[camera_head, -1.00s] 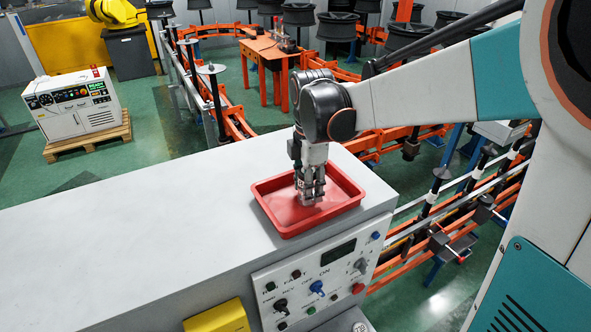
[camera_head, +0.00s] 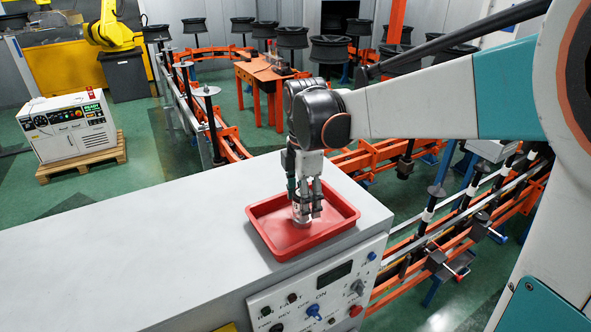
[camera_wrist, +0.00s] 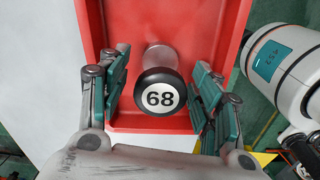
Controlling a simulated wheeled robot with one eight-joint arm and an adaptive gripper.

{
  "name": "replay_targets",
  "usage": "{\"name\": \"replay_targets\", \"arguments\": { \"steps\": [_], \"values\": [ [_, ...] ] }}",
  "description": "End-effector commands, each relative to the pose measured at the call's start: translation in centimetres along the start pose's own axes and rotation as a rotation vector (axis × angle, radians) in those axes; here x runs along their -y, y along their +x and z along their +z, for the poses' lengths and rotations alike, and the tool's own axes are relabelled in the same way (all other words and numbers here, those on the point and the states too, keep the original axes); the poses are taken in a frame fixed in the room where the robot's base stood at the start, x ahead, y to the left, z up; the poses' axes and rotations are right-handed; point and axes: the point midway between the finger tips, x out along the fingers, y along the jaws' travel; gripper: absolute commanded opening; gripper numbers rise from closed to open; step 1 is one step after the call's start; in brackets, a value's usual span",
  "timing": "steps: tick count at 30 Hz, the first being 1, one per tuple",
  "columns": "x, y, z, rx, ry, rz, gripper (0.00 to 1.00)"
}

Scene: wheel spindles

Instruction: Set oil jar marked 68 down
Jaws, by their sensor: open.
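The oil jar (camera_wrist: 159,95) shows its round dark lid with a white disc marked 68 in the wrist view. It stands in the red tray (camera_wrist: 225,30), near the tray's near wall in that view. My gripper (camera_wrist: 160,92) has its teal fingers on both sides of the jar, with gaps to the lid. In the head view my gripper (camera_head: 304,212) points down into the red tray (camera_head: 262,238), and the clear lower part of the jar (camera_head: 301,216) shows between the fingers.
The tray sits on a grey cabinet top (camera_head: 130,240), bare to the left. A control panel (camera_head: 320,295) with knobs is on the cabinet's front. Orange rails (camera_head: 470,225) run behind and right. A white machine (camera_head: 68,125) on a pallet stands far left.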

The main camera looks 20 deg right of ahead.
Motion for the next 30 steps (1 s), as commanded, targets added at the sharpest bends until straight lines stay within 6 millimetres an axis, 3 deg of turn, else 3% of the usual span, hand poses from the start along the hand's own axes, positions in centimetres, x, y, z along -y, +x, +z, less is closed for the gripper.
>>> {"name": "replay_targets", "arguments": {
  "steps": [9, 15, 23, 30],
  "values": [
    [0.1, -6.2, 0.0, 0.0, 0.0, 0.0, 0.58],
    [0.2, -8.6, 0.0, 0.0, -0.001, 0.0, 0.58],
    [1.6, -9.3, -0.1, -0.001, 0.101, 0.04, 0.58],
    [6.2, -8.1, -0.2, -0.042, 0.503, 0.194, 0.58]
  ]
}}
